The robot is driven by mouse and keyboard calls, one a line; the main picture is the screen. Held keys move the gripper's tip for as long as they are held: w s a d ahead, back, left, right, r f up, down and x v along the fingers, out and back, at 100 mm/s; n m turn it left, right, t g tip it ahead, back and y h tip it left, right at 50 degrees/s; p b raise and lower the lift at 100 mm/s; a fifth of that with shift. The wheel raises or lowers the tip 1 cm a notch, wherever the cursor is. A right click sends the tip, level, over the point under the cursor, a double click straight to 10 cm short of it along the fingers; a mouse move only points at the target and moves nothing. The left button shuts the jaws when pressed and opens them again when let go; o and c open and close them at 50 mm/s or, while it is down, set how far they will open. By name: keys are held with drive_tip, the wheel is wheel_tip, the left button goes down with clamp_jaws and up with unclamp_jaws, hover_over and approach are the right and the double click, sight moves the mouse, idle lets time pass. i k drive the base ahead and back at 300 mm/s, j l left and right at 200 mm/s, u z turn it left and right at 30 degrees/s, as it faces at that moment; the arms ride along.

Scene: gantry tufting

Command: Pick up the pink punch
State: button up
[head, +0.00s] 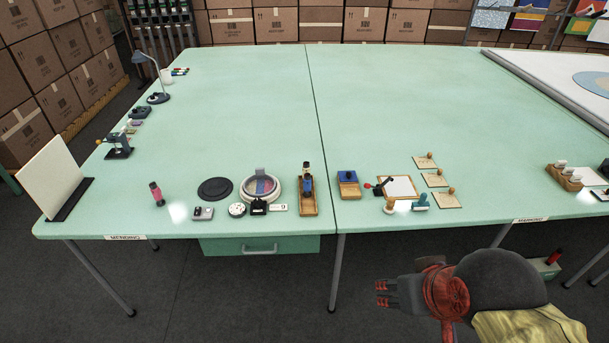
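The pink punch (158,198) stands upright near the front left of the green table, with a dark upper end and a pink lower body. Nothing touches it. My gripper (380,293) is in front of the table's front edge, at the lower right of the head view, far to the right of the punch. Its two fingertips point left and look apart, with nothing between them.
The green table (230,110) is mostly clear at the middle and back. A grey device (203,213) and a black disc (215,188) are right of the punch; a white board (50,180) stands left. A wooden tray (308,205) and stamps lie farther right.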

sight(157, 193)
drive_tip(key=u, duration=1.3)
drive_tip(key=i+j+z, duration=0.2)
drive_tip(key=i, duration=0.25)
drive_tip(key=i+j+z, duration=0.2)
drive_tip(key=i, duration=0.25)
drive_tip(key=i+j+z, duration=0.25)
drive_tip(key=i, duration=0.2)
